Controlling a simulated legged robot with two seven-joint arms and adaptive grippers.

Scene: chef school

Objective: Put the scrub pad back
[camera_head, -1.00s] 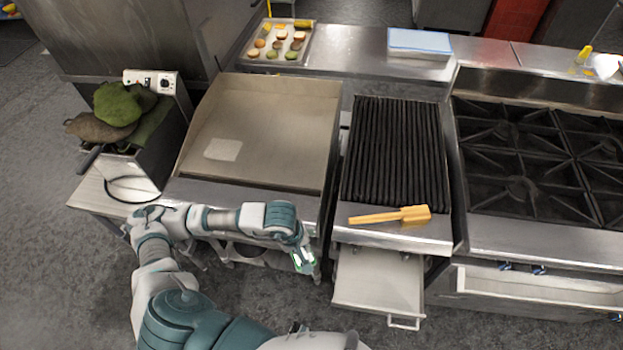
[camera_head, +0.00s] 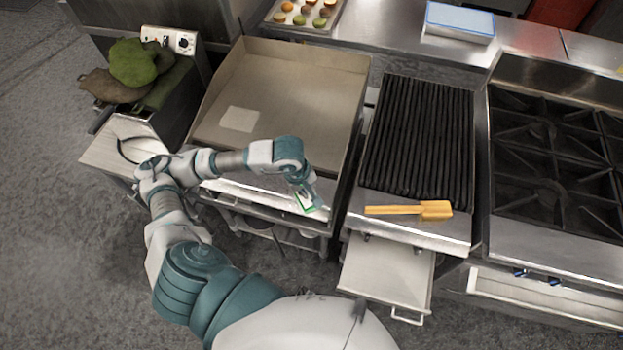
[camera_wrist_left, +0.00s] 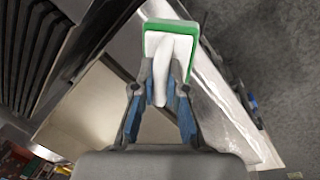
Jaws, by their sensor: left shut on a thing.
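My left gripper (camera_wrist_left: 160,92) is shut on the scrub pad (camera_wrist_left: 163,24), which has a green edge and a white handle-like part between the fingers. In the head view the left gripper (camera_head: 311,201) is in front of the flat griddle's (camera_head: 290,80) right front edge, and a bit of the pad's green (camera_head: 305,207) shows beside it. Most of the pad is hidden there by the gripper. My right gripper is not in view.
A ribbed grill (camera_head: 417,140) stands right of the griddle, with an orange brush or spatula (camera_head: 436,210) on its front ledge. Below it a drawer (camera_head: 385,270) is pulled open. Further right are black burners (camera_head: 550,150). A blue-and-white box (camera_head: 460,22) sits on the back counter.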

